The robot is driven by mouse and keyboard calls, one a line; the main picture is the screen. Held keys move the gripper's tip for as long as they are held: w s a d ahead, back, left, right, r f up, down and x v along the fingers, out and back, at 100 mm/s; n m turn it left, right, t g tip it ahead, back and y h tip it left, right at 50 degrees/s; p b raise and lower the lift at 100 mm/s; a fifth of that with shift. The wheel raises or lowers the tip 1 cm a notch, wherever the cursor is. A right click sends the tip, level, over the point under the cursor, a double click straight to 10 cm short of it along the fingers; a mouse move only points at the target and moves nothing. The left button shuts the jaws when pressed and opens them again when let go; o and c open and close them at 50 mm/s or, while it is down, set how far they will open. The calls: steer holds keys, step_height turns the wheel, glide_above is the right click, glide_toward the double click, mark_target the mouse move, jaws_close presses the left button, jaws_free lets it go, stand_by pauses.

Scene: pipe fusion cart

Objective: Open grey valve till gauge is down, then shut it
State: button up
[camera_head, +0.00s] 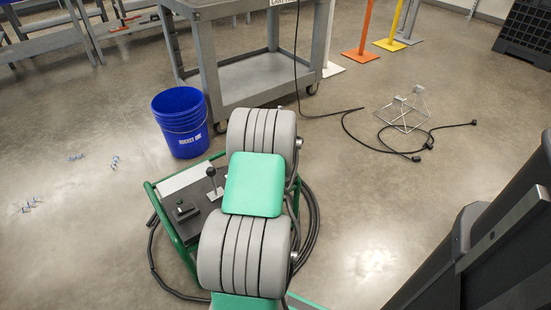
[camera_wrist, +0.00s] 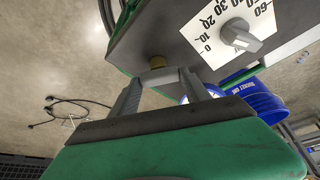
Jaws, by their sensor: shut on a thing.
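In the wrist view my gripper (camera_wrist: 160,78) reaches to the side of the dark grey cart panel (camera_wrist: 165,30). Its two grey fingers are shut on a small grey piece, which I take for the grey valve, in front of a brass-coloured fitting (camera_wrist: 157,62). The fingers hide most of the valve, so I cannot tell how far it is turned. No gauge needle can be read. A white dial plate with numbers (camera_wrist: 236,36) and a grey knob sits on the panel above right. In the head view my arm covers much of the green-framed cart (camera_head: 176,237), and my gripper is hidden.
A blue bucket (camera_head: 181,121) stands just behind the cart. A grey utility cart (camera_head: 255,75) is farther back. Black hose loops (camera_head: 312,225) lie around the cart, and a black cable (camera_head: 365,140) lies on the floor at right. A black lever (camera_head: 211,173) rises from the cart top.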

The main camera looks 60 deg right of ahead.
steer(key=n+y, duration=0.1)
steer(key=n, duration=0.2)
steer(key=n+t+y+p, duration=0.1)
steer(key=n, duration=0.2)
steer(key=shift+s+d+n+t, duration=0.15)
steer(key=shift+n+t, duration=0.15)
stand_by(0.4)
steer(key=o, duration=1.4)
steer(key=p+v, duration=0.2)
steer(key=v, duration=0.5)
steer(key=shift+s+r, duration=0.15)
steer(key=shift+r, duration=0.2)
